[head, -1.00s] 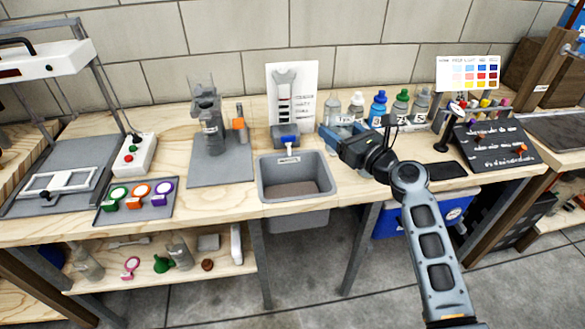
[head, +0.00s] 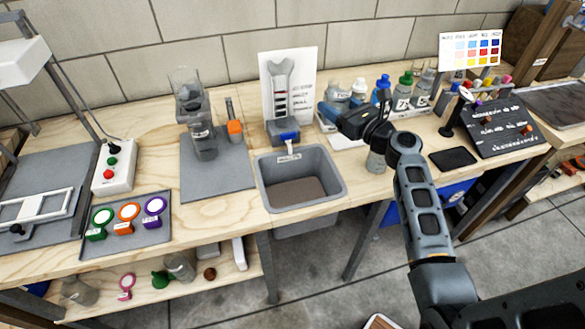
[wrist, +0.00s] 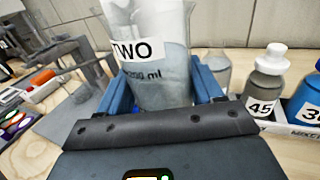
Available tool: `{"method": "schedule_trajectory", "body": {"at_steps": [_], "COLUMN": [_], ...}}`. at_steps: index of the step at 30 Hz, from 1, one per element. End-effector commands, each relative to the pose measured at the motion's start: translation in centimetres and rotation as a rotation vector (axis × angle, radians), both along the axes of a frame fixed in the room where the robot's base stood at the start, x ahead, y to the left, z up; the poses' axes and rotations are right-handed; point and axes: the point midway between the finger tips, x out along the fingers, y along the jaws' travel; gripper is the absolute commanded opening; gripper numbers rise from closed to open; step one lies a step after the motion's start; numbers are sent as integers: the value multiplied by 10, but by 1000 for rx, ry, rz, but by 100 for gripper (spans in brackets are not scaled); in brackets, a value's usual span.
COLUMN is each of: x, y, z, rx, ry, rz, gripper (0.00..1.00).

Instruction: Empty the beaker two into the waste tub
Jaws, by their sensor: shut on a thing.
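Beaker two, a clear beaker marked TWO and 200 ml, stands between the two blue fingers of my gripper in the wrist view (wrist: 160,65). My gripper (head: 328,112) is shut on it. The beaker looks close to upright, and its lower part looks cloudy grey; its rim is cut off in the wrist view. In the head view the beaker is hard to tell from the bottles behind. The grey waste tub (head: 267,190), open-topped with a brownish bottom, is set in the bench's front edge, left of my gripper and apart from it.
Several bottles stand in a rack behind, including a blue one (head: 381,90). A jar-like shape (head: 377,160) shows below my wrist.

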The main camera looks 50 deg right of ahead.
Motion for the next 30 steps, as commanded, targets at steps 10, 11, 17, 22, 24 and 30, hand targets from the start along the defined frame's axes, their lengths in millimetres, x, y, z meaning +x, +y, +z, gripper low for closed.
{"method": "schedule_trajectory", "body": {"at_steps": [10, 11, 17, 22, 24, 30], "x": [0, 0, 0, 1, 1, 2], "y": [0, 0, 2, 6, 7, 12], "z": [-1, -1, -4, -8, -9, -18], "rx": [-7, -11, -65, -147, -181, -282], "ry": [1, 1, 9, 22, 27, 43], "rz": [1, 2, 3, 4, 4, 2], "gripper": [23, 23, 23, 23, 23, 23]}}
